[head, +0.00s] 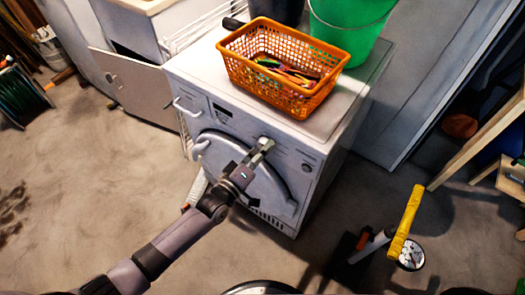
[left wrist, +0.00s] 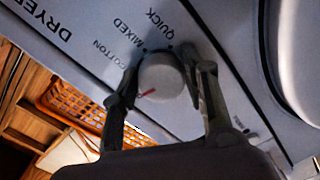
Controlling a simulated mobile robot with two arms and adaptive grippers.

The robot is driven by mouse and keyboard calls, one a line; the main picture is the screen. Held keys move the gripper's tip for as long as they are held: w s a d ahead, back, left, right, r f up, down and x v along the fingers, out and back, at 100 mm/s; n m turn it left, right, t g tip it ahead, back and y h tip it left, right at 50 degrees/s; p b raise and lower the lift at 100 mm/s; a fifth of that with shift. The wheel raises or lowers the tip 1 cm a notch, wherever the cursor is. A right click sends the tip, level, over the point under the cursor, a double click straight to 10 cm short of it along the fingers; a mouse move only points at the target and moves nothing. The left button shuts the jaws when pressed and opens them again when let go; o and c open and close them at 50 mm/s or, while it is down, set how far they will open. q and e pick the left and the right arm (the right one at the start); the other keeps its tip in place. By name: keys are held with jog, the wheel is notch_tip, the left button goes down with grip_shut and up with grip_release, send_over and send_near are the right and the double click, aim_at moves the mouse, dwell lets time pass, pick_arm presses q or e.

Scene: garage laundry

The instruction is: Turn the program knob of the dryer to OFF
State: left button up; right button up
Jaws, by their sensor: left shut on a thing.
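The white dryer (head: 240,118) stands mid-picture in the head view, its front panel facing me. My left gripper (head: 264,146) is at the upper front panel, and its fingers hide the knob there. In the left wrist view the round, pale program knob (left wrist: 163,76) sits between the two fingers of my left gripper (left wrist: 168,80), which is shut on it. A red pointer mark on the knob points to the lower left of the picture. The labels COTTON, MIXED and QUICK show near the knob; I cannot see an OFF label. My right gripper is in neither view.
An orange basket (head: 260,90) with small colourful items and a green bucket (head: 345,32) stand on the dryer. An open cabinet door (head: 130,88) is to the left. A yellow-topped object (head: 407,226) stands on the floor at right. The floor left of the dryer is mostly clear.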

pick_arm(q)
jog(key=shift+f+n, duration=0.1)
jog(key=shift+n, duration=0.7)
jog(key=shift+s, duration=0.1)
jog(key=o, duration=1.1)
jog(key=v, duration=1.2)
